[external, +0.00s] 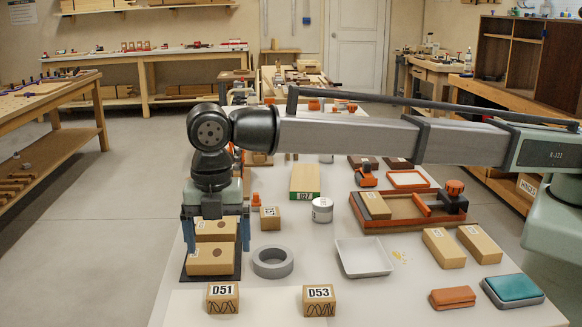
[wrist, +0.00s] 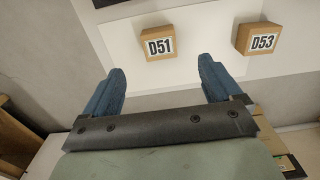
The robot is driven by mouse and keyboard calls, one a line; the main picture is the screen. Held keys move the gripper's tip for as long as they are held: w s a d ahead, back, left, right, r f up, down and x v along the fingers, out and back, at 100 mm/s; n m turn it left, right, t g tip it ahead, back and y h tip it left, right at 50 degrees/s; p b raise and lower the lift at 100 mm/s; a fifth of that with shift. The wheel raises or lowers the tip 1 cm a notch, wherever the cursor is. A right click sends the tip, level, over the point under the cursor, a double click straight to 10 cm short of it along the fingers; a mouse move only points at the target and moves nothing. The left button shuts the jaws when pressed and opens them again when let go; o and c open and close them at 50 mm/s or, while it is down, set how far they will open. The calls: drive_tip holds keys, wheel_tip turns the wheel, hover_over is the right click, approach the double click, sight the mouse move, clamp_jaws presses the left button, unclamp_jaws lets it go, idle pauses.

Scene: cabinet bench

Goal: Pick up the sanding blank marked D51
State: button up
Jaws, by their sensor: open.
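The blank marked D51 (external: 223,298) is a small tan wooden block with a white label, on a white board at the front left of the bench. In the wrist view the D51 block (wrist: 158,43) lies beyond my fingertips, between their lines. A similar block marked D53 (external: 319,300) stands to its right; it also shows in the wrist view (wrist: 258,38). My gripper (external: 215,228) is open and empty, with blue fingers, left of and behind D51 in the external view. The fingers (wrist: 162,75) are spread wide in the wrist view.
Two larger tan blocks (external: 210,260) on a dark mat sit beneath or behind my gripper. A grey tape ring (external: 273,262) and a white tray (external: 363,257) stand behind the D blocks. An orange sanding block (external: 452,298) and a teal one (external: 513,290) lie at the right.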

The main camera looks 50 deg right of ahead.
sight(222, 290)
wheel_tip(222, 290, down, 7)
drive_tip(key=shift+r, duration=0.1)
drive_tip(key=shift+s+a+f, duration=0.1)
drive_tip(key=shift+a+f, duration=0.1)
drive_tip(key=shift+f, duration=1.15)
drive_tip(key=shift+s+a+f, duration=0.1)
drive_tip(key=shift+a+f, duration=0.05)
drive_tip(key=shift+f, duration=1.15)
drive_tip(key=c, duration=1.1)
